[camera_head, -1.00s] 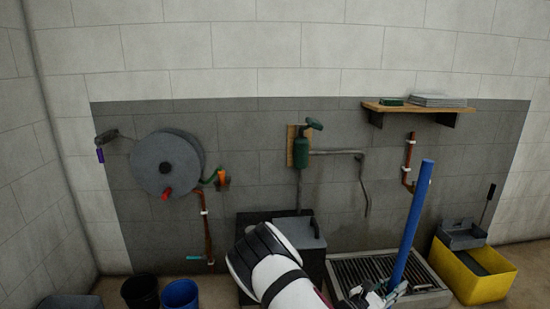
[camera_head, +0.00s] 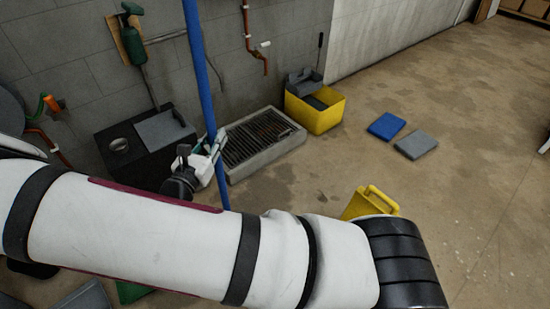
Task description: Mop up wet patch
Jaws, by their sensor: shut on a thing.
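My gripper (camera_head: 212,152) is shut on a long blue pole (camera_head: 197,70), which it holds upright left of the middle of the head view. The pole's top runs out of the picture and its lower end is hidden behind my white arm, so I cannot see what is on it. Dark damp-looking stains (camera_head: 290,190) mark the brown floor in front of the drain grate (camera_head: 258,137). I cannot tell which stain is the wet patch. A yellow mop bucket (camera_head: 316,112) with a grey wringer (camera_head: 303,82) stands right of the grate.
A yellow object with a handle (camera_head: 371,203) stands on the floor partly behind my arm. A blue pad (camera_head: 386,126) and a grey pad (camera_head: 416,145) lie right of the bucket. A black box (camera_head: 125,150) stands by the wall. Floor at right is open.

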